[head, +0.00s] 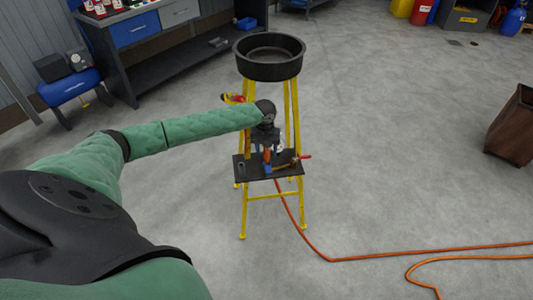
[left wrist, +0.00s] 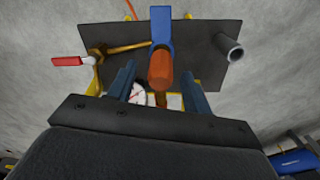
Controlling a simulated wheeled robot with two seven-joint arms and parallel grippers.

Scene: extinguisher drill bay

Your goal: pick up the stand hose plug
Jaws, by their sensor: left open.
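The stand (head: 241,208) has yellow legs, a black pan on top and a dark shelf (head: 287,175) lower down. An orange-red rounded piece, which looks like the hose plug (head: 267,157), is at a blue block (head: 267,169) on the shelf; both also show in the left wrist view, the plug (left wrist: 160,68) in front of the blue block (left wrist: 161,24). My left gripper (head: 267,145) is at the stand, below the pan. In the left wrist view its blue-grey fingers (left wrist: 159,82) are open, with the plug's end showing between them. I cannot tell whether they touch it. My right gripper is not seen.
A brass pipe (left wrist: 125,47) with a red-handled valve (left wrist: 66,61) and a grey tube (left wrist: 230,48) are on the shelf. A round gauge (left wrist: 138,97) shows between the fingers. An orange hose (head: 370,258) runs across the floor. Open floor lies right of the stand.

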